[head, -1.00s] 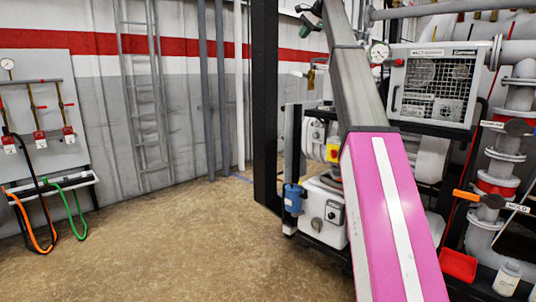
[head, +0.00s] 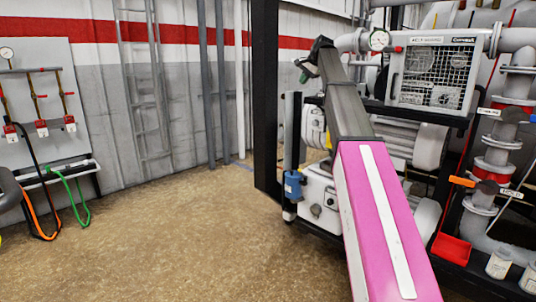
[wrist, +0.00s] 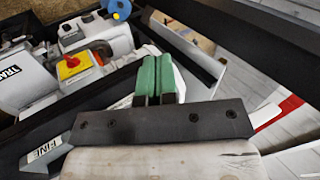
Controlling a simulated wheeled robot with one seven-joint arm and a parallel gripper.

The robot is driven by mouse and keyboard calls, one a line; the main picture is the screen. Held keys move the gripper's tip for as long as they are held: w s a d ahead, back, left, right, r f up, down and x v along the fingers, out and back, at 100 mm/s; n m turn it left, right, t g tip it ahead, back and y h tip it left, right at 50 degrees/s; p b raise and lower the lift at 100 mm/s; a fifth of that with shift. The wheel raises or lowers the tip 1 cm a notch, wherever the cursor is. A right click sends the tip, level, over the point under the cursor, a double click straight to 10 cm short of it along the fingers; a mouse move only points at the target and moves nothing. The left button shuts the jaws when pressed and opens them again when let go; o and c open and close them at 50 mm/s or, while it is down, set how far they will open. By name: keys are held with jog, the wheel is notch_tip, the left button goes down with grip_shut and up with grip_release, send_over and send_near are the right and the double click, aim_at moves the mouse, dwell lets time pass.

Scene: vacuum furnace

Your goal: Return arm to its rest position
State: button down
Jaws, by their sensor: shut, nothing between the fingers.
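My gripper (head: 303,68) is at the far end of my pink and grey arm, in the upper middle of the head view. It is small there and partly hidden by the arm's end. In the wrist view its two green fingers (wrist: 154,80) lie together, shut, with nothing held between them. They stick out beyond a dark bolted plate. They appear in front of the pump equipment, and I see no clear contact with it.
A pump with a yellow and red switch (wrist: 73,66) is close by in the wrist view. A black post (head: 265,100) stands left of my arm. A gridded cabinet (head: 437,75) and valve pipes (head: 497,150) are at right. The floor (head: 190,235) at left is clear.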

jog(key=s+f+n+g+h, duration=0.1)
jog(key=s+f, duration=0.4)
jog(key=f, duration=0.9)
jog(key=s+f+n+h, duration=0.1)
jog(key=s+f, duration=0.5)
jog(key=f, duration=0.8)
jog(key=s+f+n+g+h, duration=0.1)
jog(key=s+f, duration=0.4)
jog(key=f, duration=0.9)
jog(key=s+d+f+n+g+h, duration=0.1)
jog(key=s+f+n, duration=0.1)
jog(key=s+f, duration=0.9)
jog(key=s+d+f+n+g, duration=0.1)
jog(key=s+f+n, duration=0.1)
jog(key=s+f, duration=1)
jog(key=s, duration=0.5)
jog(key=shift+d+n+g+h, duration=0.3)
jog(key=shift+n+g+h, duration=0.1)
jog(key=shift+s, duration=0.1)
